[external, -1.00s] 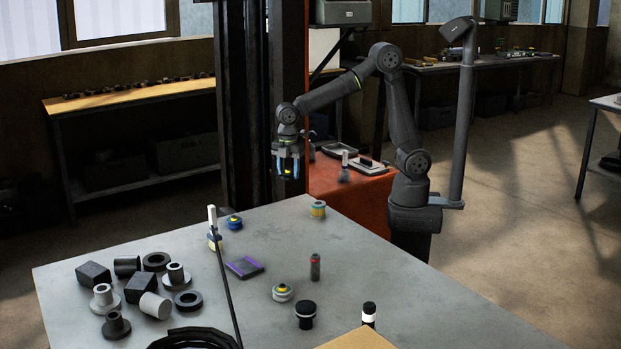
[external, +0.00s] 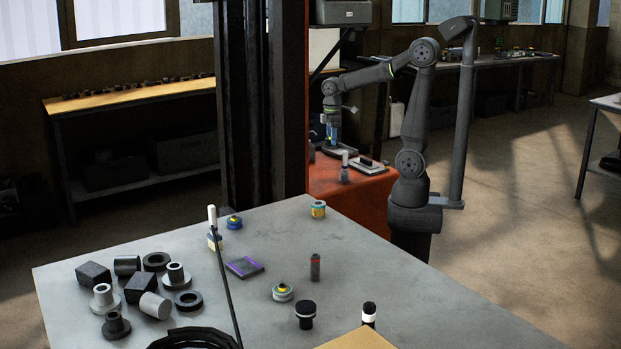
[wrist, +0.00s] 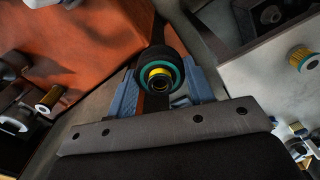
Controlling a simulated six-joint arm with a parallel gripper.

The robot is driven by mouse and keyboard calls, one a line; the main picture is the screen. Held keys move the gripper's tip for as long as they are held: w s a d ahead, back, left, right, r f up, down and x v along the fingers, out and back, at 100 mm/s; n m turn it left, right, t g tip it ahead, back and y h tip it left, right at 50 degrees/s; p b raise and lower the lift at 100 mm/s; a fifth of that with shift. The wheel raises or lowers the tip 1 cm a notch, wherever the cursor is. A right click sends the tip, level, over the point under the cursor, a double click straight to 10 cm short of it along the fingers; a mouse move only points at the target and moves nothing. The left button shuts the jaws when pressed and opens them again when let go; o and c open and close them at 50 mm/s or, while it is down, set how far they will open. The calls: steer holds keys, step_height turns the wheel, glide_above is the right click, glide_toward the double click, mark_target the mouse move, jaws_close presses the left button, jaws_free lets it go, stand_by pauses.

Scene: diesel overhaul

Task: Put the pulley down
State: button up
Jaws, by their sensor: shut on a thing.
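My gripper (external: 331,137) is at the back end of the orange bench (external: 352,189), pointing down near a light tray (external: 345,153). In the wrist view its blue fingers (wrist: 160,76) are shut on the pulley (wrist: 158,84), a dark round part with a teal ring and a yellow centre. The pulley is held off the bench, and orange surface shows to the left of it. In the external view the pulley is too small and covered to make out. I cannot tell how high it is above any surface.
A small white-topped bottle (external: 344,172) and a second flat tray (external: 367,163) are on the orange bench. The dark column (external: 262,110) stands left of my gripper. The grey table (external: 340,245) holds a yellow-teal filter (external: 318,209) and several loose parts.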

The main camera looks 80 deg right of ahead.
steer(key=w+d+r+m, duration=0.2)
steer(key=d+m, duration=0.2)
steer(key=d, duration=0.4)
steer(key=w+d+r+m, duration=0.1)
steer(key=w+d+m, duration=0.1)
steer(key=d+m, duration=0.35)
steer(key=w+d+f, duration=0.2)
steer(key=d+f, duration=0.3)
steer(key=d, duration=0.8)
steer(key=n, duration=0.3)
glide_above(311, 176)
steer(key=shift+m, duration=0.25)
steer(key=f, duration=1.9)
steer(key=shift+a, duration=0.3)
steer(key=shift+f, duration=1.9)
steer(key=shift+f, duration=0.1)
steer(key=o, duration=1.3)
steer(key=shift+f, duration=0.1)
steer(key=shift+c, duration=0.2)
